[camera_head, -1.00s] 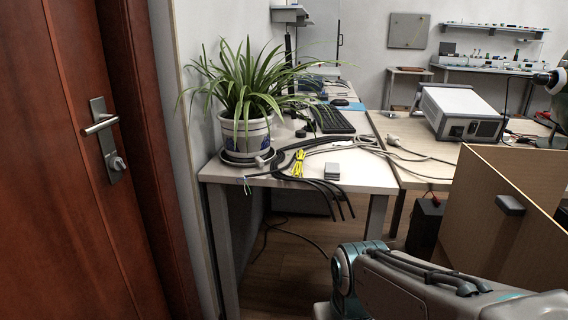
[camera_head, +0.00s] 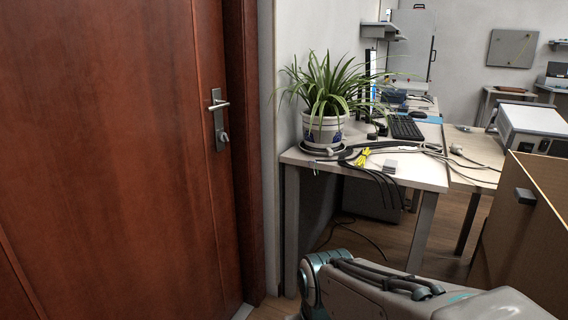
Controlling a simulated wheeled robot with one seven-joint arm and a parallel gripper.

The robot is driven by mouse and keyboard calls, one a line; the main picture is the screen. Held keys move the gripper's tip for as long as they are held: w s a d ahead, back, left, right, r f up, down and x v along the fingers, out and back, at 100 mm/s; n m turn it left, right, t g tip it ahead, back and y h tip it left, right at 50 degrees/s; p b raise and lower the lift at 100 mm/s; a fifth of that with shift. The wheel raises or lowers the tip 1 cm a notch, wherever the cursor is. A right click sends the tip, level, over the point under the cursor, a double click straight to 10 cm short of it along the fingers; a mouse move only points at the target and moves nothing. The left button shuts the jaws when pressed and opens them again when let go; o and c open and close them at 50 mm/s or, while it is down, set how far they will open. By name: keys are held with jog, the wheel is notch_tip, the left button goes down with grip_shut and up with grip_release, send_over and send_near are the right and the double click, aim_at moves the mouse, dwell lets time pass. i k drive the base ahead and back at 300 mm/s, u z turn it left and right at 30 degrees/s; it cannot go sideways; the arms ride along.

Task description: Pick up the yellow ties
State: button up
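The yellow ties (camera_head: 363,158) are a small bright bundle lying on the near end of the white desk (camera_head: 431,178). They lie next to black cables (camera_head: 384,182) that hang over the desk's front edge, and just left of a small grey block (camera_head: 390,167). My arm shows at the bottom right, below and in front of the desk. My gripper is not in view.
A potted spider plant (camera_head: 324,130) stands left of the ties. A keyboard (camera_head: 406,128) lies behind them. A wooden panel (camera_head: 528,220) and white instrument (camera_head: 532,127) are at right. A brown door (camera_head: 110,150) fills the left. Floor shows beneath the desk.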

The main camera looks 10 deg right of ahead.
aim_at(366, 154)
jog(key=u, duration=0.35)
jog(key=i, duration=1)
jog(key=z, duration=0.6)
